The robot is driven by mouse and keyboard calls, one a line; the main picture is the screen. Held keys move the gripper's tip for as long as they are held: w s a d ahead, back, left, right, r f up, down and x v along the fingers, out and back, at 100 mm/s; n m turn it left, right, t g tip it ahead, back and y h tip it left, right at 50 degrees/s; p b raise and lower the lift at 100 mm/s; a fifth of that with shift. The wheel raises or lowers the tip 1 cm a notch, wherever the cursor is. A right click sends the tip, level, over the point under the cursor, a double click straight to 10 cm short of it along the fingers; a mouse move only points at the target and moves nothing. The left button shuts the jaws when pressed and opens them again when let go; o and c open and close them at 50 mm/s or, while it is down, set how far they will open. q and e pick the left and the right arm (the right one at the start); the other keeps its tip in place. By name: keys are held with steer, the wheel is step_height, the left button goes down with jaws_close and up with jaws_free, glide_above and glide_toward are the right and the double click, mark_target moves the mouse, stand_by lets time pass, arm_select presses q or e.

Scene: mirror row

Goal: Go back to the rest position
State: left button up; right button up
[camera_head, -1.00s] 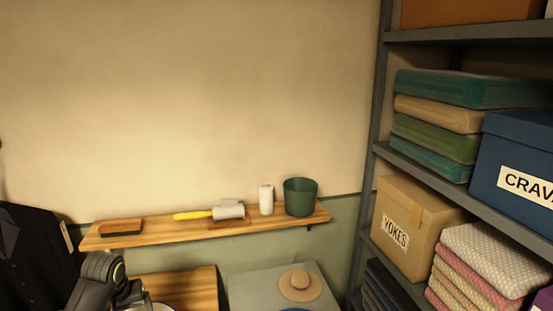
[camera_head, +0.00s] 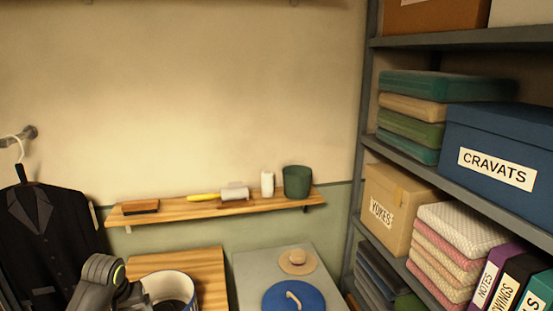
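One dark grey arm of mine, taken as the left one, shows at the bottom left. Its wrist and what seems to be my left gripper (camera_head: 132,294) are beside a white bowl-like container (camera_head: 174,281) with a dark inside, and partly cover it. The fingertips cannot be made out, so I cannot tell whether it is open or shut. Nothing is seen held in it. My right gripper is not in view.
A wall shelf (camera_head: 160,215) carries a brush, a yellow-handled roller, a white cylinder and a green pot (camera_head: 297,181). A black jacket (camera_head: 45,240) hangs left; a loaded rack (camera_head: 365,130) stands right.

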arm_select(q)
steer(key=s+f+b, duration=0.3)
steer(key=s+f, duration=0.3)
steer(key=f, duration=0.8)
steer(key=s+f+m+g+b, duration=0.15)
steer(key=s+f, duration=0.45)
steer(key=f, duration=0.8)
steer(key=s+f+b, duration=0.3)
steer(key=s+f, duration=0.2)
steer(key=f, duration=0.9)
steer(key=s+d+f+b, duration=0.2)
steer(key=s+f, duration=0.4)
steer(key=s, duration=0.5)
steer(key=s+d+f+m+b, duration=0.1)
steer(key=s+d+f+b, duration=0.1)
steer(key=s+f, duration=0.5)
steer(key=s+d+f+m+b, duration=0.1)
steer(key=s+f, duration=0.5)
steer(key=s, duration=0.9)
steer(key=shift+d+f+b, duration=0.4)
steer(key=shift+d+b, duration=0.1)
steer(key=shift+d, duration=0.15)
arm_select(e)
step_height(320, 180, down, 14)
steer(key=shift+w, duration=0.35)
